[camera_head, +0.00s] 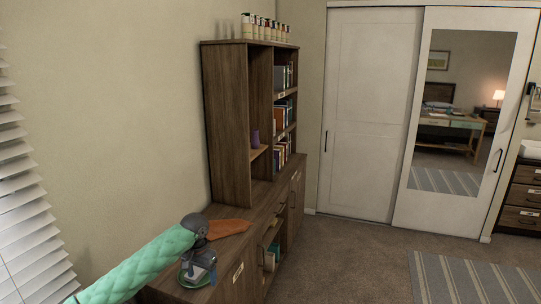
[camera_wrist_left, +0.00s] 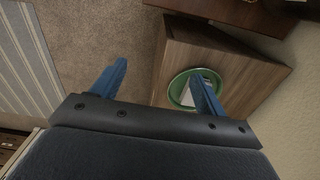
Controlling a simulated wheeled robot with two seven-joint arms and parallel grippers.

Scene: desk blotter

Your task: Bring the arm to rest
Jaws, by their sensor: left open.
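My left arm, in a teal quilted sleeve, comes in from the lower left of the head view. Its gripper (camera_head: 203,277) points down over the near end of the low wooden cabinet. In the left wrist view the two blue fingers of the gripper (camera_wrist_left: 157,76) are spread wide apart, with nothing held between them. A round green-rimmed dish (camera_wrist_left: 174,92) lies beneath, partly hidden by one finger; it also shows under the gripper in the head view (camera_head: 186,281). My right gripper is not in view.
A brown-orange flat piece (camera_head: 230,228) lies on the cabinet top (camera_head: 262,212) just beyond the gripper. A tall wooden hutch (camera_head: 226,125) with books and a purple vase (camera_head: 255,139) stands farther back. Open carpet (camera_head: 350,255) lies to the right.

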